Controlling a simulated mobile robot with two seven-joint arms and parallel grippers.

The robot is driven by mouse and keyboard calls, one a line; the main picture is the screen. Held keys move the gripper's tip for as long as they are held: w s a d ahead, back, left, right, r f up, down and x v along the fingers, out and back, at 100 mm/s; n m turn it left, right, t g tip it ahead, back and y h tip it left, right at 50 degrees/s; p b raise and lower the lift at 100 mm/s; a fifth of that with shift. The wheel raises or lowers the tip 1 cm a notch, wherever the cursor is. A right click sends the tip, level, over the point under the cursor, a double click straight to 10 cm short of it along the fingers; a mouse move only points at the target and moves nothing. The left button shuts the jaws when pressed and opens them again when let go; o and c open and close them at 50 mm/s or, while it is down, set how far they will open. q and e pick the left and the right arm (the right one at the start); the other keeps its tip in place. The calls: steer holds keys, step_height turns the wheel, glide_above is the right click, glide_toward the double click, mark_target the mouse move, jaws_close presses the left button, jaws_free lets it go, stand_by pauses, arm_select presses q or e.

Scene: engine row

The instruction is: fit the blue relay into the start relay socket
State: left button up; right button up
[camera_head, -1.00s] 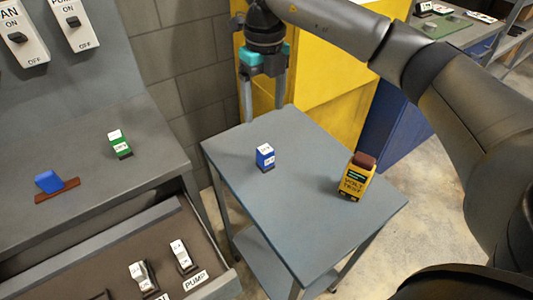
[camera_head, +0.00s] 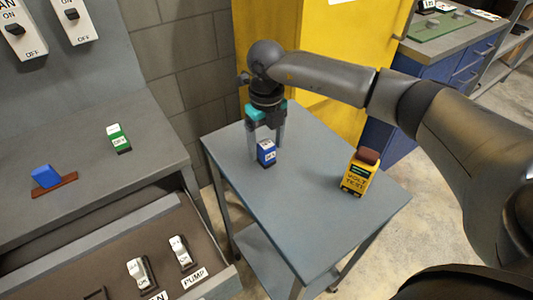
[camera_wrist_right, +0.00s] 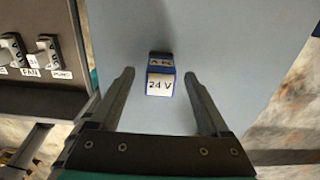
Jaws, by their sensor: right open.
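A blue relay (camera_head: 266,157) with white labels stands on the small grey table. In the right wrist view the relay (camera_wrist_right: 160,78) shows "24 V" on its white label. My right gripper (camera_head: 267,147) is open above it, pointing down, with a finger towards each side of the relay. In the right wrist view the gripper (camera_wrist_right: 159,73) has clear gaps on both sides of the relay, and I see no contact. An empty dark socket (camera_head: 95,295) shows partly at the drawer's bottom edge; its label is out of view. My left gripper is not in view.
A yellow volt tester (camera_head: 358,174) stands on the grey table (camera_head: 310,225), right of the relay. The open drawer (camera_head: 215,254) holds white relays at FAN and PUMP. A green relay (camera_head: 119,138) and a blue block (camera_head: 46,176) on a brown base are on the bench.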

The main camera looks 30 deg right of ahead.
steer(key=shift+f, duration=0.9)
steer(key=shift+r, duration=0.1)
jaws_close()
